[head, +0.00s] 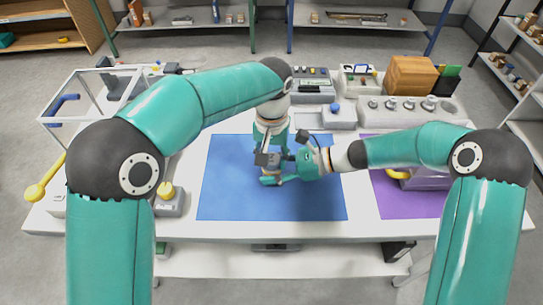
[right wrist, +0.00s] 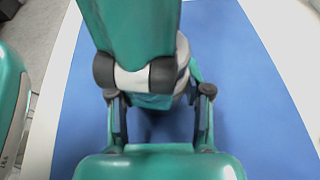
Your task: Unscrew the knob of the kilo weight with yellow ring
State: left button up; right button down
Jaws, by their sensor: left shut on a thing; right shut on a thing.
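My left gripper (head: 272,156) points down over the blue mat (head: 225,185), shut on what I take to be the knob of the kilo weight. My right gripper (head: 278,174) reaches in from the right, low over the mat, shut at the same spot on what I take to be the weight's body. The two grippers overlap and hide the weight, its yellow ring and its knob. In the right wrist view my left gripper (right wrist: 150,75) fills the space above and between my right gripper's fingers (right wrist: 158,125); the held thing is too dark to make out.
A purple mat (head: 425,204) lies to the right. A grey block with a yellow-topped piece (head: 168,198) and a clear-sided frame (head: 92,100) stand left. A row of weights in a grey holder (head: 410,108) and a wooden box (head: 410,75) stand at the back right. The blue mat's front is clear.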

pick_arm(q)
jog(key=n, duration=0.4)
jog(key=shift+w, duration=0.1)
jog(key=n, duration=0.4)
jog(key=shift+n, duration=0.4)
jog(key=n, duration=0.8)
jog(key=shift+r, duration=0.1)
pick_arm(e)
jog(key=shift+s, duration=0.1)
pick_arm(q)
jog(key=shift+r, duration=0.25)
jog(key=shift+r, duration=0.85)
jog(key=shift+r, duration=0.1)
